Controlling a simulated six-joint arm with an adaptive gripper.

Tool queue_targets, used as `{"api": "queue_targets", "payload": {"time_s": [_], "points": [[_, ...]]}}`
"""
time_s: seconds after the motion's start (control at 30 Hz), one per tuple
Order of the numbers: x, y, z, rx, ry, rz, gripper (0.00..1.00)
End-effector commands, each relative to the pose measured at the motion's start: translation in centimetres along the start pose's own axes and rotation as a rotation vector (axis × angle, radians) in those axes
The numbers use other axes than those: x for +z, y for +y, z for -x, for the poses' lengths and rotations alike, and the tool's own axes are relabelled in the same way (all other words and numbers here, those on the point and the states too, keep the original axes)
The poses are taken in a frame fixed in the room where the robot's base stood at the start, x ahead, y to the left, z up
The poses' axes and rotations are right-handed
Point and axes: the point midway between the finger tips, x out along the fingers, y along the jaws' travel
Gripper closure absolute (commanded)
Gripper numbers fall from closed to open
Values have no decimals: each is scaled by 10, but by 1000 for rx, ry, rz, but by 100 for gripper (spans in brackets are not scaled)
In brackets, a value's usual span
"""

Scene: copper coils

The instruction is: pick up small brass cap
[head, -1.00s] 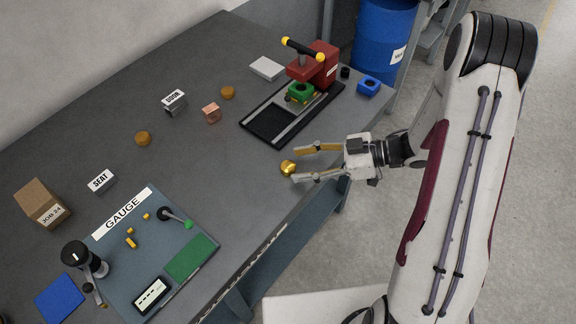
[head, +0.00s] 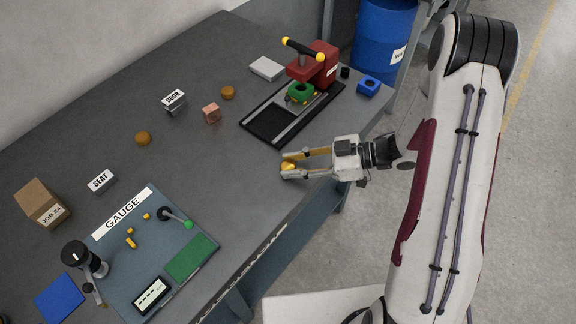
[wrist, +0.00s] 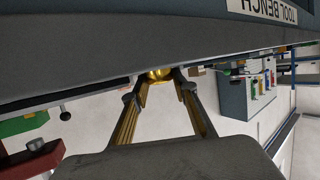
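The small brass cap (head: 288,166) is a shiny gold, rounded piece near the right front edge of the grey bench. My gripper (head: 284,165) reaches in from the right, low over the bench, with one finger on each side of the cap. The fingers are drawn in and appear to press on its sides. In the wrist view the cap (wrist: 160,73) sits between the tips of my gripper (wrist: 160,84), partly hidden by them. It appears to be at bench height; I cannot tell whether it is lifted.
A red press (head: 318,70) on a black tray stands behind the gripper, with a blue block (head: 369,86) beside it. A gauge board (head: 203,257) lies at front left. A copper block (head: 211,114) and brown round pieces (head: 143,138) lie farther left. Bench around the cap is clear.

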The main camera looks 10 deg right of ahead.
Motion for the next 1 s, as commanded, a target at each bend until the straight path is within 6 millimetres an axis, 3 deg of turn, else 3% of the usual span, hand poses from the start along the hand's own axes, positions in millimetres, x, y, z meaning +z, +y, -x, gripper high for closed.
{"api": "queue_targets", "payload": {"time_s": [0.57,1.0], "points": [[-5,0,2,0,0,2,94],[-40,1,15,1,0,4,94]]}}
